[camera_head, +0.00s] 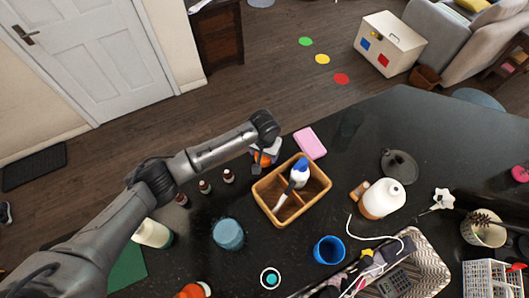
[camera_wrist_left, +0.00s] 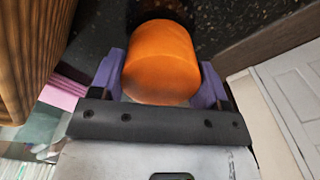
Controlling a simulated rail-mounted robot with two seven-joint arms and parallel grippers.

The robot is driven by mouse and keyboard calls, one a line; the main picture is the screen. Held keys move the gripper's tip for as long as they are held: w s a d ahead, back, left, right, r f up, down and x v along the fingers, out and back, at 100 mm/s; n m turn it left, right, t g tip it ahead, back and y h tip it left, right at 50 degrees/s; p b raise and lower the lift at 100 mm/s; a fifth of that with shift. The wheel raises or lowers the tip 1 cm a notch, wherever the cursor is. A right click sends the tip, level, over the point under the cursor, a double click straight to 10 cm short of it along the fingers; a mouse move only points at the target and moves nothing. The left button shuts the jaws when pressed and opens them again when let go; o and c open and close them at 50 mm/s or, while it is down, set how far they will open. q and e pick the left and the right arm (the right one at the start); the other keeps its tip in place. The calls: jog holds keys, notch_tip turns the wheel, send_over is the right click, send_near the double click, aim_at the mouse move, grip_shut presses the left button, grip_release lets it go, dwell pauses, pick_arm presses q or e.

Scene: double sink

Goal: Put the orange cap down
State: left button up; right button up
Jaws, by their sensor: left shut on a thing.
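The orange cap (camera_wrist_left: 160,65) sits between the two purple fingers of my left gripper (camera_wrist_left: 163,88) in the left wrist view. The fingers are shut on its sides. In the head view the orange cap (camera_head: 263,161) shows only in part, beneath my left gripper (camera_head: 258,160), just left of the wooden caddy's back left corner. I cannot tell whether the cap touches the dark counter. My right gripper is not in view.
The wooden caddy (camera_head: 313,203) holds a blue-and-white brush (camera_head: 299,174). A pink sponge (camera_head: 310,143) lies behind it. Several small dark bottles (camera_head: 204,187) stand left of the cap. A blue-grey round container (camera_head: 228,235) stands nearer. The back right counter (camera_head: 435,125) is clear.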

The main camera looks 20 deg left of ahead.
pick_arm(q)
jog(key=shift+f, duration=0.4)
jog(key=shift+f, duration=0.1)
jog(key=o, duration=0.9)
notch_tip(320, 180, up, 12)
jog(key=b, duration=0.1)
dwell(0.4)
notch_tip(320, 180, down, 12)
jog(key=shift+r+p, duration=0.1)
jog(key=shift+p, duration=0.45)
jog(key=shift+r, duration=1.05)
